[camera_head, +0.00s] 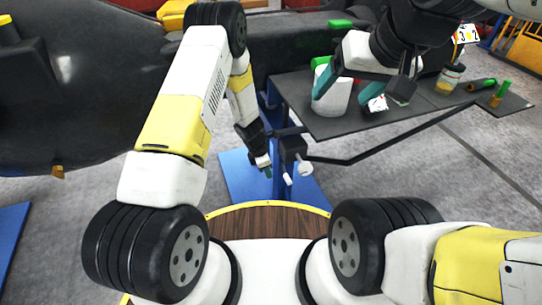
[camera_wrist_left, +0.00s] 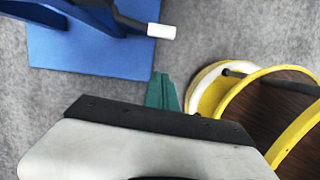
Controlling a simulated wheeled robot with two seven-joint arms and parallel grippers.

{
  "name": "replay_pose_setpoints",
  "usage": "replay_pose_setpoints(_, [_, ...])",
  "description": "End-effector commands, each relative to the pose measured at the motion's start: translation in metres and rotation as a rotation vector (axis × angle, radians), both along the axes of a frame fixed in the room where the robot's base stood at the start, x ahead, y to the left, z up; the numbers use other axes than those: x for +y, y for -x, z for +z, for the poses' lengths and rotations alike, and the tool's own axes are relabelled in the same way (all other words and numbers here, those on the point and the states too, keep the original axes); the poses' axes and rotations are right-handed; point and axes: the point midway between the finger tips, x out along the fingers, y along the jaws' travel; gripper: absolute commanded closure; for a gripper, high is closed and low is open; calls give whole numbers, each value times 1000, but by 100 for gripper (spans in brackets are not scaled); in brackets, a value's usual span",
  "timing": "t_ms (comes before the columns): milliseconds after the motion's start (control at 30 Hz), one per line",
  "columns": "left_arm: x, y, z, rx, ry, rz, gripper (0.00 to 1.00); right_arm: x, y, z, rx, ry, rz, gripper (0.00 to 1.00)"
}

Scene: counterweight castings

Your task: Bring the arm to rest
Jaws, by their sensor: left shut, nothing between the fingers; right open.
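My left arm (camera_head: 180,110) reaches up and then bends down in the head view. My left gripper (camera_head: 266,172) hangs low beside the blue stand, pointing down, with its fingers together and empty. Its teal fingers also show in the left wrist view (camera_wrist_left: 161,92), over the grey floor between the blue base and my yellow-rimmed base. My right gripper (camera_head: 347,88) is open above the dark tabletop at the upper right. A white cylinder (camera_head: 333,101) stands by its teal fingers; I cannot tell whether they touch it.
The dark tabletop (camera_head: 310,122) also carries a jar (camera_head: 449,78), a green cylinder (camera_head: 481,84) and an orange-and-green piece (camera_head: 499,95). Its blue stand has a flat base (camera_head: 238,178), also in the left wrist view (camera_wrist_left: 90,50). A large black casting (camera_head: 80,90) fills the left.

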Motion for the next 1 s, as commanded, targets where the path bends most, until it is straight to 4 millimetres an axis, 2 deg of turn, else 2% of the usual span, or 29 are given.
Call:
replay_pose_setpoints(167, [2,1,9,0,0,-1,100,0,0,0,0,0,0,23])
replay_pose_setpoints(633, [2,1,10,0,1,-1,100,0,0,0,0,0,0,23])
replay_pose_setpoints(700, [2,-2,17,-9,5,-13,100,0,0,0,0,0,0,23])
replay_pose_setpoints(767, [1,-6,31,-26,14,-38,100,0,0,0,0,0,0,23])
replay_pose_setpoints(867, [1,-16,74,-81,35,-125,100,0,0,0,0,0,0,23])
replay_pose_setpoints(1000, [5,-22,158,-193,62,-314,100,0,0,0,0,0,0,23])
